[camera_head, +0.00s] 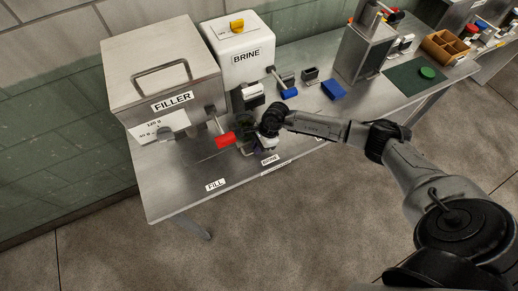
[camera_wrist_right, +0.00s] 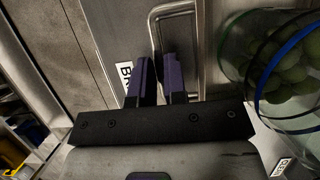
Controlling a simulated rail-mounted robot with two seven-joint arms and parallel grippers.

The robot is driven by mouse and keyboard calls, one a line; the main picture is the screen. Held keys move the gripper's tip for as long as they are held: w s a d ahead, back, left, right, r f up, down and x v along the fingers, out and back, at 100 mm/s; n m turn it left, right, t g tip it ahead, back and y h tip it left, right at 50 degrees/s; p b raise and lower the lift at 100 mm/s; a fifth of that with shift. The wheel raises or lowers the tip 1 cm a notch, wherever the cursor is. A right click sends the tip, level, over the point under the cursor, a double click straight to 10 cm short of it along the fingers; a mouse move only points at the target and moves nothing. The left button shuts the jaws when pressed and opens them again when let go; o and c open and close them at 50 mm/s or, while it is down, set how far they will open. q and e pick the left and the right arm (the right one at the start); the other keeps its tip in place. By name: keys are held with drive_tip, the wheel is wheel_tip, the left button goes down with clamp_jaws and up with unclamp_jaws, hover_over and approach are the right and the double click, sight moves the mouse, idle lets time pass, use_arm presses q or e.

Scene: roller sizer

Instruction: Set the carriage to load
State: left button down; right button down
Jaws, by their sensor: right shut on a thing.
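My right gripper (camera_head: 264,142) is at the front of the steel bench, just behind the BRINE label (camera_head: 270,159). In the right wrist view its two purple fingers (camera_wrist_right: 159,78) are shut on one leg of a bent metal handle (camera_wrist_right: 155,30), which I take to be the carriage's. A clear jar of green olives with a blue band (camera_wrist_right: 285,65) stands beside the handle. In the head view the carriage and jar are mostly hidden by my gripper and arm. The FILL label (camera_head: 215,185) is to the left on the bench edge. My left gripper is not in view.

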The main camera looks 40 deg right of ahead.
idle(0.3)
drive_tip(key=c, duration=1.2)
unclamp_jaws()
drive_tip(key=shift+o, duration=0.2)
drive_tip(key=b+v, duration=0.1)
drive_tip(key=v, duration=1.1)
